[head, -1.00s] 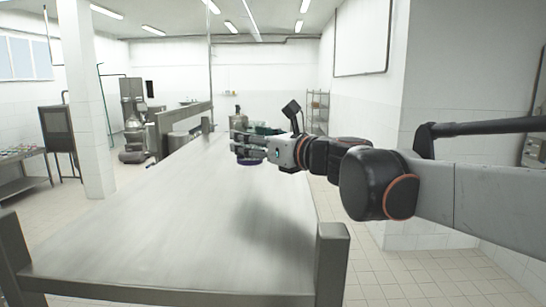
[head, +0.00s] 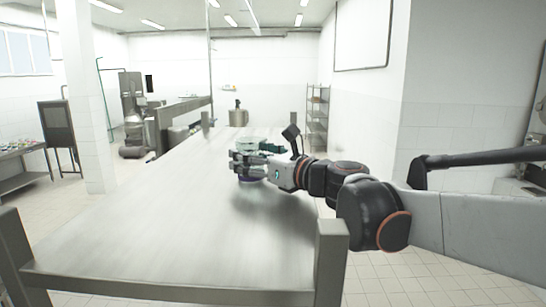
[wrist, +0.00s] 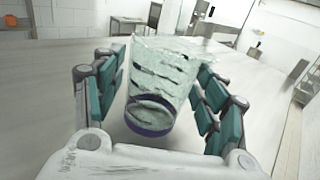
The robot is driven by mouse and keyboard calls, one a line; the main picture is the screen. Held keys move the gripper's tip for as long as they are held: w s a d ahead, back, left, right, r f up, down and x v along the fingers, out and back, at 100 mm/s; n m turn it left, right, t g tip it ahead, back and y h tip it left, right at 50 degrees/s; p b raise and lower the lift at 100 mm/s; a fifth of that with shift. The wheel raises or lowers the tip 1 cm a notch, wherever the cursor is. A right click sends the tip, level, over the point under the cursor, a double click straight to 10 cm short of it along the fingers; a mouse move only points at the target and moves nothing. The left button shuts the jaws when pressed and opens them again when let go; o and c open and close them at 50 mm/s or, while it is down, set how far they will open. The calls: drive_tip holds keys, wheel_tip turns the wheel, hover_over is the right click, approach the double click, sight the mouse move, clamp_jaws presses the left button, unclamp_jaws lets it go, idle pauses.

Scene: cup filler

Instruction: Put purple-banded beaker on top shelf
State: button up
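The purple-banded beaker is a clear, ribbed glass with a purple band (wrist: 150,118) around its base, filling the middle of the wrist view. My gripper (wrist: 162,85) has its teal-padded fingers on both sides of it, and the beaker is tilted in that picture. In the head view, my gripper (head: 240,166) is over the steel table, with the purple band (head: 252,180) showing just below the fingers. The beaker moves along with the gripper. A shadow lies on the table below; the exact height is hard to tell. A wire shelf rack (head: 318,115) stands beyond the table at right.
The long steel table (head: 130,240) is mostly clear, with upright corner posts (head: 332,255) at its near end. A metal pot (head: 238,115) stands farther back. A white wall corner (head: 440,120) is close on the right.

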idle(0.3)
drive_tip(key=shift+r, duration=0.2)
drive_tip(key=b+v, duration=0.2)
drive_tip(key=v, duration=1)
